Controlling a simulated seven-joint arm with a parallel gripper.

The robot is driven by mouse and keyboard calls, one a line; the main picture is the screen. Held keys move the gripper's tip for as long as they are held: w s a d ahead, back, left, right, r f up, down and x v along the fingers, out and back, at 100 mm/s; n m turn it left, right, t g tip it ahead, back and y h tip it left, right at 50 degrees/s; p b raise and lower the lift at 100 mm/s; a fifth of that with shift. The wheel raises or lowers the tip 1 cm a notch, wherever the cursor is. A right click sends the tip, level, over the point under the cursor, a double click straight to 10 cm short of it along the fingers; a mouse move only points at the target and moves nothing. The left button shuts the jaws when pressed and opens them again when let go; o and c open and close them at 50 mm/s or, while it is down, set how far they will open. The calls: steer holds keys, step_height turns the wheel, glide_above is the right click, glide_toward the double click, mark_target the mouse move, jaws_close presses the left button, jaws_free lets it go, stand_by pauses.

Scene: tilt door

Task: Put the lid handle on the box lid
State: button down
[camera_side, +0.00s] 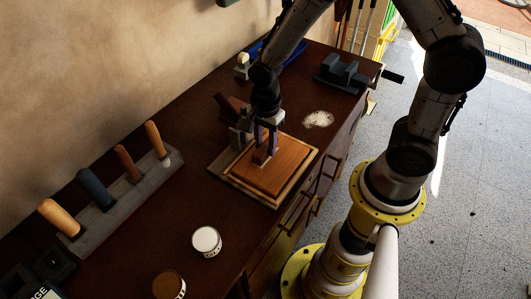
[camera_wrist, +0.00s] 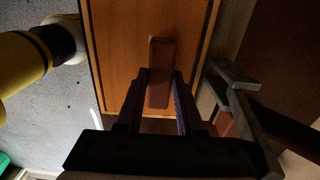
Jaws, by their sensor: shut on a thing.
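The box lid (camera_side: 285,172) is a flat orange-brown wooden panel with a paler border, lying on the dark workbench in the side view. It also shows in the wrist view (camera_wrist: 118,50). The lid handle (camera_wrist: 160,72) is a small reddish-brown wooden bar, seen over the lid in the wrist view. My gripper (camera_side: 266,148) points down over the lid's left part and is shut on the handle (camera_side: 260,156). The two fingers flank the bar's near end in the wrist view (camera_wrist: 160,95). The handle's underside is hidden, so I cannot tell whether it touches the lid.
A clamp-like metal tool (camera_side: 238,138) stands close to the lid's far left edge. A rack of chisels (camera_side: 115,190) lies along the wall. A white-topped jar (camera_side: 206,241) and a brown jar (camera_side: 168,285) stand in front. A vise (camera_side: 342,73) sits at the back right.

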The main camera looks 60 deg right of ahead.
steer(key=shift+f, duration=0.25)
steer(key=shift+c, duration=2.3)
jaws_free()
steer(key=shift+r, duration=0.1)
step_height(320, 180, up, 14)
steer(key=shift+f, duration=0.2)
